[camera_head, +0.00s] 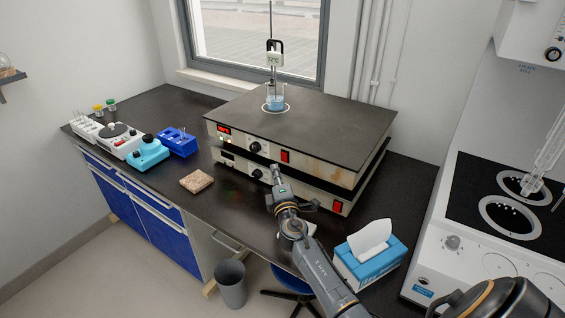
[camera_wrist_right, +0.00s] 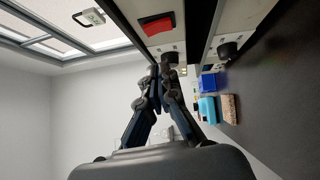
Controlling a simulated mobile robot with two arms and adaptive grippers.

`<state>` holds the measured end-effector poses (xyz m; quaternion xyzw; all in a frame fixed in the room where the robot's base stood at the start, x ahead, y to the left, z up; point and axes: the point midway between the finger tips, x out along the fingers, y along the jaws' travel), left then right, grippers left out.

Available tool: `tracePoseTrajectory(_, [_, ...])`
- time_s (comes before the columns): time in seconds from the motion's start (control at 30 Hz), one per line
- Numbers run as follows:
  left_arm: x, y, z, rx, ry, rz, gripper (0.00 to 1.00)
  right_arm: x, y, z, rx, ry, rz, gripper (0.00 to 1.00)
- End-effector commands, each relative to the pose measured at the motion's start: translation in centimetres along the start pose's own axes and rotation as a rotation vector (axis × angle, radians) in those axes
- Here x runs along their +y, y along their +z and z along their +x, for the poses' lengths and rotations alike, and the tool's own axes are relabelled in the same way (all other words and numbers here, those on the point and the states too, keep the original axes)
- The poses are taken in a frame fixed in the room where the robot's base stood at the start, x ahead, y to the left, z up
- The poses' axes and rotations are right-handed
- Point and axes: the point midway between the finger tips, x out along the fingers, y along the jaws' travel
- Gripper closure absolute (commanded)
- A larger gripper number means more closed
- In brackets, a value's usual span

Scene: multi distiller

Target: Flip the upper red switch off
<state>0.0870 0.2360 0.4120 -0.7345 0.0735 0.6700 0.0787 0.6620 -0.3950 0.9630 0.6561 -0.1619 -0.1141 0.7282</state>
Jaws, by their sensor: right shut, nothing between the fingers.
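Two wide hotplate units are stacked on the dark bench. The upper red switch (camera_head: 285,156) sits on the front panel of the upper hotplate (camera_head: 330,125), right of its black knob (camera_head: 254,147). In the right wrist view the red switch (camera_wrist_right: 157,24) shows large near the top, apart from the fingers. My right gripper (camera_head: 276,170) is shut and empty, in front of the stack, a little below and left of the upper switch. In the wrist view its fingertips (camera_wrist_right: 160,70) meet near a black knob (camera_wrist_right: 170,58).
The lower hotplate has its own red switch (camera_head: 338,206). A beaker (camera_head: 275,100) with blue liquid stands on top under a thermometer stand. A blue tissue box (camera_head: 368,262) is at the right front. Small lab devices and a blue rack (camera_head: 178,142) stand left.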

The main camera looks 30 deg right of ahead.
Motion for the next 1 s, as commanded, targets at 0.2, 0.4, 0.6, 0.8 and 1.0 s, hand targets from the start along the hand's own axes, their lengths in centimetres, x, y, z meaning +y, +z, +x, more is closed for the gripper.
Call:
tracePoseTrajectory(0.2, [0.0,-0.1,-0.2,0.001,0.0,-0.001,0.6,0.1,1.9,2.8,0.0,0.0,-0.001,1.0])
tracePoseTrajectory(0.4, [0.0,-0.1,-0.2,0.001,0.0,-0.001,0.6,0.0,2.8,3.6,0.0,0.0,0.0,1.0])
tracePoseTrajectory(0.6, [0.0,-0.1,-0.2,0.001,0.0,-0.001,0.6,0.0,2.8,3.7,0.0,0.0,0.001,1.0])
tracePoseTrajectory(0.8, [0.0,-0.1,-0.6,0.001,0.0,-0.001,0.6,0.2,2.9,3.7,0.0,-0.005,0.005,1.0])
tracePoseTrajectory(1.0, [0.1,-0.4,-3.7,0.001,0.002,-0.001,0.6,1.1,3.5,4.3,0.001,-0.06,0.06,1.0])
